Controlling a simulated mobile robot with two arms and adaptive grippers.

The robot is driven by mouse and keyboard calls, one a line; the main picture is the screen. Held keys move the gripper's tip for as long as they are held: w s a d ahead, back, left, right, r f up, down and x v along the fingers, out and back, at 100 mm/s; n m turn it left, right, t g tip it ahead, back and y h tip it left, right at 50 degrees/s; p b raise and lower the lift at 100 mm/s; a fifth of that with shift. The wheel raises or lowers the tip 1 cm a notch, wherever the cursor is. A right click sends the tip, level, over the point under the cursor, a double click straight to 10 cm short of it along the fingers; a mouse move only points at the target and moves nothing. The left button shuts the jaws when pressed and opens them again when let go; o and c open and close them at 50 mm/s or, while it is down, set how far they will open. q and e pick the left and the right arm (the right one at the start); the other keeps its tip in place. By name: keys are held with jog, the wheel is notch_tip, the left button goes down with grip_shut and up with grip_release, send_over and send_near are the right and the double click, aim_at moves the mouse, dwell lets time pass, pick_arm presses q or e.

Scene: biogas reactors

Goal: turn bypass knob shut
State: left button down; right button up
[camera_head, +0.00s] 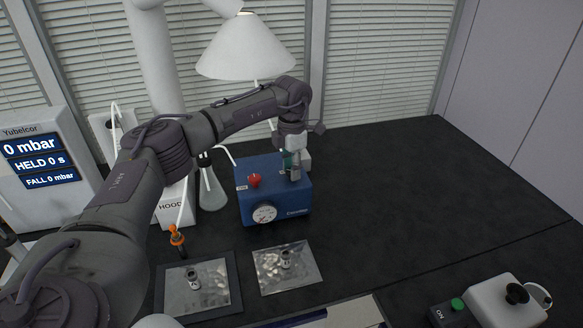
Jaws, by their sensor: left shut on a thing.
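The blue box (262,193) stands on the dark bench, with a round dial gauge (264,213) on its front and a red knob (254,180) on its top left. My left gripper (291,168) points down over the box's top right and is shut on a knob there. A bit of teal-green shows at the fingers, and the gripper mostly hides this knob. The label by it is too small to read, so I cannot tell its angle. My right gripper is not in view.
A display unit (38,165) reading 0 mbar stands at left. A glass flask (211,190) is left of the box. An orange-topped item (176,238) and two metal plates (285,268) lie in front. A white device (506,302) is at lower right.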

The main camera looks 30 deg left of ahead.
pick_arm(q)
jog(key=m, duration=0.5)
jog(key=shift+m, duration=0.3)
jog(key=m, duration=0.5)
jog(key=shift+m+b, duration=0.3)
jog(key=shift+m, duration=0.3)
jog(key=c, duration=0.8)
grip_release()
jog(key=shift+o, duration=0.2)
jog(key=shift+r, duration=0.1)
notch_tip(320, 180, up, 12)
